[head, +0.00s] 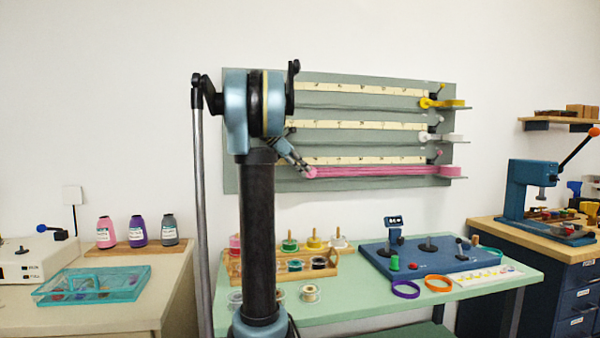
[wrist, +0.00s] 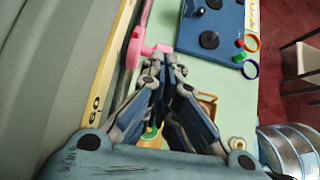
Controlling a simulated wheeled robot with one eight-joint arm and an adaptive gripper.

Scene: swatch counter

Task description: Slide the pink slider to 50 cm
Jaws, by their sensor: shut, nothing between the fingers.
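The pink slider (head: 312,172) is on the lowest rail of the grey-green wall board, with a pink strip (head: 375,171) stretching from it to the right-hand end. In the wrist view, the pink slider (wrist: 137,47) has a bar reaching toward my fingertips. My gripper (head: 303,165) is at the slider's left side, fingers closed together and empty. In the wrist view my gripper (wrist: 165,66) is right beside the bar; I cannot tell whether it touches. My arm hides the ruler's left part in the head view.
Above, the yellow slider (head: 428,103) and white slider (head: 425,137) sit at the right ends of their rails. The green table (head: 370,300) below holds a spool rack (head: 235,265) and a blue device (head: 440,262). The space before the board's right half is clear.

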